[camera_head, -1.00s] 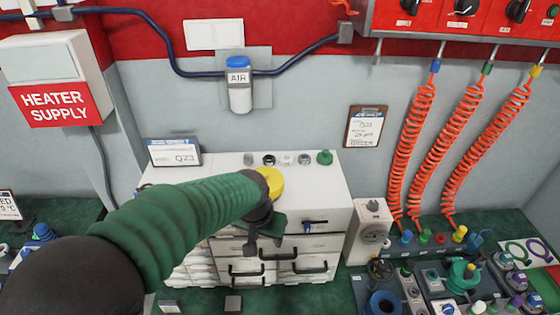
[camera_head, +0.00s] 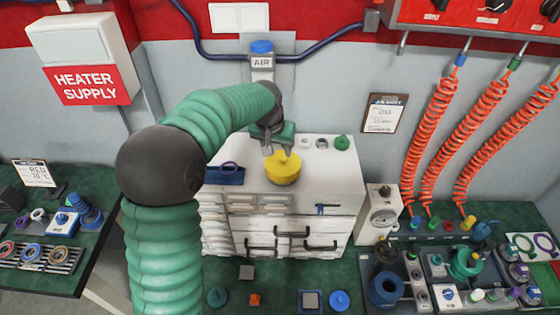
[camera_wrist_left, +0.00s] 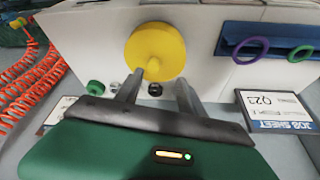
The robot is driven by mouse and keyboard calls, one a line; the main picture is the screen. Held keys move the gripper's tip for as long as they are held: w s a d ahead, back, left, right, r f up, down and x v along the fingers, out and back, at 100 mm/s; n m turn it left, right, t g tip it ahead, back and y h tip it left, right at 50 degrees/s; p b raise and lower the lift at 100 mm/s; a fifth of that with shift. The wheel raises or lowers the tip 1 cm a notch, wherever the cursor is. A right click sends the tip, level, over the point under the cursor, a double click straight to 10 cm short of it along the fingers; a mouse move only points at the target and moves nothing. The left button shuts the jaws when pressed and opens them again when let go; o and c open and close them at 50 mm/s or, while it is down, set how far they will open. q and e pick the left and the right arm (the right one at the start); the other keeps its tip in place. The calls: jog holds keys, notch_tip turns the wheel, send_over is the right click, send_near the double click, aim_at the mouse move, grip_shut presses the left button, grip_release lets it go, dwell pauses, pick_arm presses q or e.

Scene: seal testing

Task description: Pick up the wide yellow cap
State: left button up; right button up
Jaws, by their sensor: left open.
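The wide yellow cap (camera_head: 283,170) sits on top of the white drawer cabinet (camera_head: 335,172), near its front, with a small knob on top. It also shows as a yellow disc with a central stub in the left wrist view (camera_wrist_left: 156,48). My left gripper (camera_head: 275,147) is above and just behind the cap in the head view, pointing down. Contact with the cap cannot be told. My right gripper is not in view.
A green knobbed cap (camera_head: 342,142) and small rings (camera_head: 321,143) stand along the cabinet's back. A blue holder (camera_head: 224,176) with a purple ring is at its left. A job sheet (camera_wrist_left: 275,110) shows in the wrist view. Orange coiled hoses (camera_head: 435,140) hang to the right.

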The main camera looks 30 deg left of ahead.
aim_at(283, 158)
pick_arm(q)
jog(key=f, duration=0.1)
jog(key=d+f, duration=0.1)
jog(key=w+f, duration=0.1)
jog(key=shift+d+p, duration=0.3)
jog(key=shift+p, duration=0.1)
jog(key=shift+w+d+f, duration=0.15)
jog(key=shift+w+f, duration=0.05)
jog(key=shift+s+a, duration=0.2)
jog(key=shift+a, duration=0.45)
jog(key=c, duration=0.9)
jog(key=shift+f, duration=0.1)
grip_shut()
jog(key=shift+d, duration=0.35)
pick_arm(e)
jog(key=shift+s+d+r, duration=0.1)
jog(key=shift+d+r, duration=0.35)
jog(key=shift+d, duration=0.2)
